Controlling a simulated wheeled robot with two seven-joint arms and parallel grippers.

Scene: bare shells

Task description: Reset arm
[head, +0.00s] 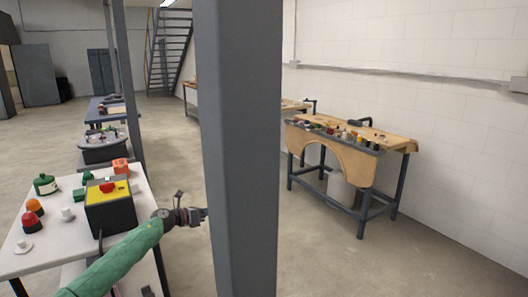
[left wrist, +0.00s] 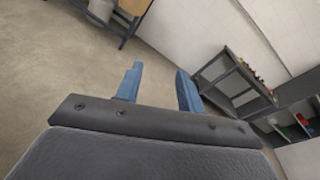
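My left gripper (head: 197,216) reaches in from the lower left in the head view, on a green-sleeved arm. Its tip is beside the grey column and to the right of the white table. In the left wrist view its two blue fingers (left wrist: 158,88) stand apart with nothing between them, with floor and wall behind. My right gripper is in neither view.
A thick grey column (head: 238,150) stands close in front. A white table (head: 32,262) at left holds a black and yellow box (head: 108,208) with a red top and several small coloured items. A wooden workbench (head: 350,150) stands at right by the wall. Floor (head: 330,265) right of the column is clear.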

